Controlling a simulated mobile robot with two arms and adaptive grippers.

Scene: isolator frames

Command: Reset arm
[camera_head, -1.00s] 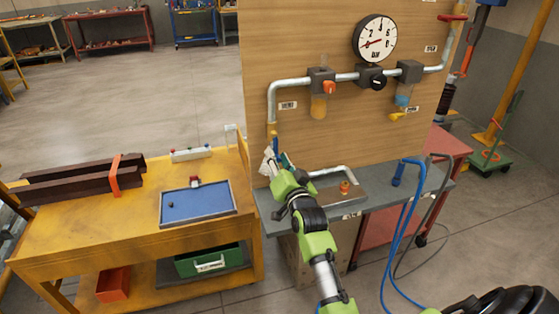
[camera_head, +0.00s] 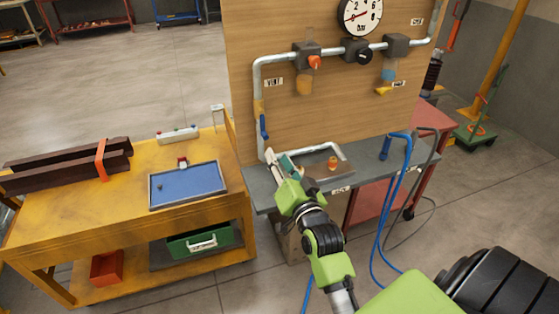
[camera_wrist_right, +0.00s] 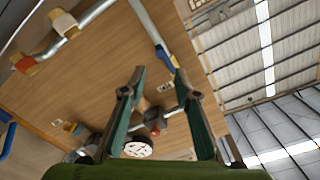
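My right gripper (camera_head: 279,161) is at the end of the green arm, over the left part of the grey bench, just below the pipe's lower left end. In the right wrist view its two teal-lined fingers (camera_wrist_right: 159,74) stand wide apart with nothing between them. A blue lever handle (camera_head: 264,126) hangs upright on the left pipe (camera_head: 258,85). It also shows beyond the fingertips in the wrist view (camera_wrist_right: 165,58), apart from them. My left gripper is not in view.
A wooden panel (camera_head: 240,60) carries a round gauge (camera_head: 361,15), an orange knob (camera_head: 314,62) and a yellow lever (camera_head: 382,91). A yellow workbench (camera_head: 80,220) with a blue tray (camera_head: 151,199) stands left. Blue hoses (camera_head: 376,235) hang at right. Open floor lies behind the workbench.

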